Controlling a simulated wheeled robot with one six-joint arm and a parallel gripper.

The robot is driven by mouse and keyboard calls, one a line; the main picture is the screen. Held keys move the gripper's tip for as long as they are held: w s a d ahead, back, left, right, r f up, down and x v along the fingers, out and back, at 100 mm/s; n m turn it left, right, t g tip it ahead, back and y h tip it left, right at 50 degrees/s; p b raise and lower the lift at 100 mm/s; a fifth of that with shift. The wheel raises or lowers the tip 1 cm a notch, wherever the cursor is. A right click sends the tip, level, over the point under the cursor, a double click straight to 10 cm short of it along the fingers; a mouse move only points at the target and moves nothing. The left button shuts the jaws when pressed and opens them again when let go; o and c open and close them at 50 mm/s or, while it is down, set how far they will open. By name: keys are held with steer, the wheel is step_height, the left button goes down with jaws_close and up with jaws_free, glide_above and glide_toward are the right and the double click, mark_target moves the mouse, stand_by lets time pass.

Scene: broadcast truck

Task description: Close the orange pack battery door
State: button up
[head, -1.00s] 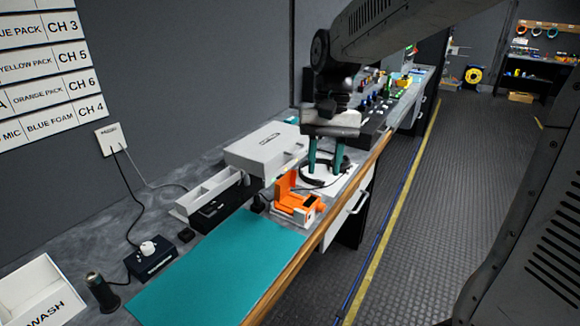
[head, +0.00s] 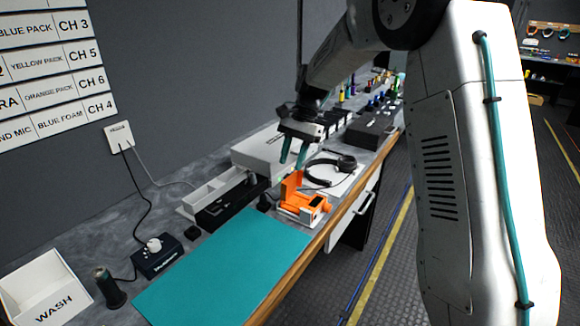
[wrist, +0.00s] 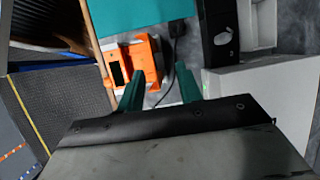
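The orange pack (head: 303,204) lies on the counter just past the far end of the teal mat, with a dark window on its body. Its battery door (head: 291,187) stands up at the pack's left side in the head view, so it is open. In the wrist view the orange pack (wrist: 121,66) is beyond the fingertips, with the door (wrist: 150,58) on its right side. My gripper (head: 293,154) is open and empty, its teal fingers pointing down above and slightly behind the door. The fingers also show in the wrist view (wrist: 158,88), apart from the pack.
A grey-white case (head: 262,148) stands left of the gripper. A headset (head: 335,168) on a white sheet lies behind the pack. A divided white tray (head: 212,190) and a black unit are to the left. The teal mat (head: 222,268) is clear.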

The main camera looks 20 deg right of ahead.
mark_target(290, 185)
steer(key=shift+x, duration=1.4)
steer(key=shift+r, duration=0.1)
